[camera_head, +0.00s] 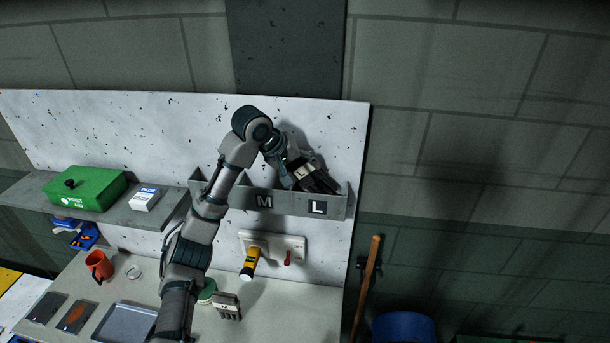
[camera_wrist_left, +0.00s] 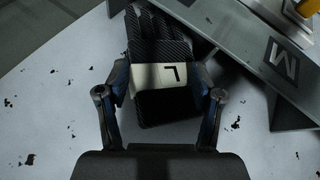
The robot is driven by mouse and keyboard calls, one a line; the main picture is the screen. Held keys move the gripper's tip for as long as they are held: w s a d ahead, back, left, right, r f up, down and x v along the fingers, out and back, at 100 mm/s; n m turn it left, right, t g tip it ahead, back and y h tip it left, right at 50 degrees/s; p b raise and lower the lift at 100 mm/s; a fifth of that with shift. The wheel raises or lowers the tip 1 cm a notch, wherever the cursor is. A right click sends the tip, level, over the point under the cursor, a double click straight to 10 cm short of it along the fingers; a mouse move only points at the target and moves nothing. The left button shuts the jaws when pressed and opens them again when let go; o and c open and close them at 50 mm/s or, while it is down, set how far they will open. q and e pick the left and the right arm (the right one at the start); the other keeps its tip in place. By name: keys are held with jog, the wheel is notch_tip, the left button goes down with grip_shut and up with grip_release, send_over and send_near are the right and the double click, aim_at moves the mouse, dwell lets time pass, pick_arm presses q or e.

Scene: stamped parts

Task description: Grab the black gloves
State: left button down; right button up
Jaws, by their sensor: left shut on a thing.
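The black gloves (camera_head: 318,180) have a white band, marked L in the left wrist view (camera_wrist_left: 155,35). They are at the right part of the grey wall tray (camera_head: 280,203), above its L label, partly behind the front wall. My left gripper (camera_head: 285,172) reaches them from the left and is shut on them. In the left wrist view its two fingers (camera_wrist_left: 163,95) press on both sides of the gloves at the band. The gloves look tilted, and I cannot tell whether they still touch the tray floor. My right gripper is not in view.
The tray's M section is left of the gloves, partly behind my arm. A green first aid box (camera_head: 85,188) and a white packet (camera_head: 145,198) stand on the left shelf. Below are a yellow torch (camera_head: 250,263), a red mug (camera_head: 99,265) and a grey item with dark strips (camera_head: 228,306).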

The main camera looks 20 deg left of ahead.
pick_arm(q)
jog(key=r, duration=0.4)
jog(key=a+r, duration=0.1)
jog(key=r, duration=0.6)
jog(key=shift+s+a+r+b, duration=0.15)
jog(key=shift+a+r+b, duration=0.05)
jog(key=shift+r+b, duration=0.15)
jog(key=s+d+b, duration=0.2)
jog(key=s, duration=0.7)
jog(key=s+d+f+b, duration=0.1)
jog(key=s+d+b, duration=0.2)
jog(key=s, duration=0.5)
jog(key=shift+s+d, duration=0.15)
jog(key=shift+s, duration=0.25)
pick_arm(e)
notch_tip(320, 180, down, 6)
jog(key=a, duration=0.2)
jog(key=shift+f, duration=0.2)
pick_arm(q)
jog(key=shift+c, duration=1.9)
grip_release()
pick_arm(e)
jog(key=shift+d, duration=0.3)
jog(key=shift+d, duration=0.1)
